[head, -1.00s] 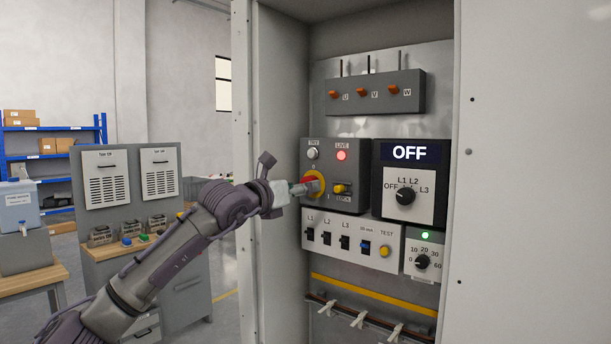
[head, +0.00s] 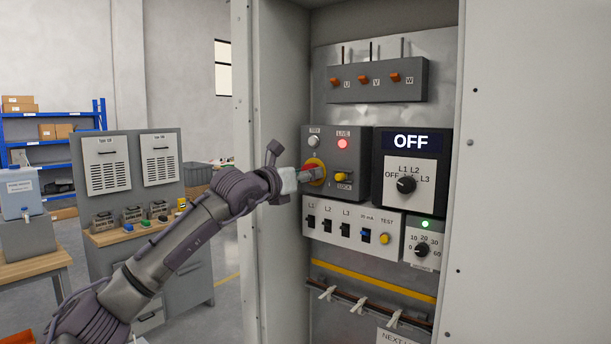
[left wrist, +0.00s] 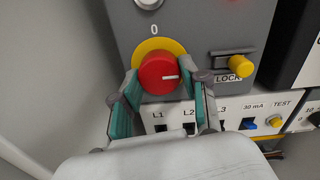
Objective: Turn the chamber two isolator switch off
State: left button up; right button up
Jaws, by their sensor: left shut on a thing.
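The isolator switch is a red rotary knob (left wrist: 158,72) on a yellow disc (left wrist: 155,46), on a grey box (head: 357,152) inside the open cabinet. It also shows in the head view (head: 317,171), partly hidden by my gripper. A "0" is printed above the disc. The white mark on the knob points right in the left wrist view, away from the "0". My left gripper (left wrist: 166,86) has its fingers on either side of the knob and is shut on it. The red lamp (head: 342,144) under "LIVE" is lit. My right gripper is not in view.
A yellow lock plunger (left wrist: 240,66) sits right of the knob. A breaker strip (head: 353,220) lies just below. A selector panel (head: 411,165) with an "OFF" display is to the right. Cabinet side walls (head: 278,100) stand close on the left. A bench with vented panels stands outside.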

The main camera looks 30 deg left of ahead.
pick_arm(q)
jog(key=shift+n+b, duration=4.8)
jog(key=shift+n, duration=4)
jog(key=o, duration=1.1)
jog(key=shift+o, duration=0.2)
jog(key=shift+h, duration=0.3)
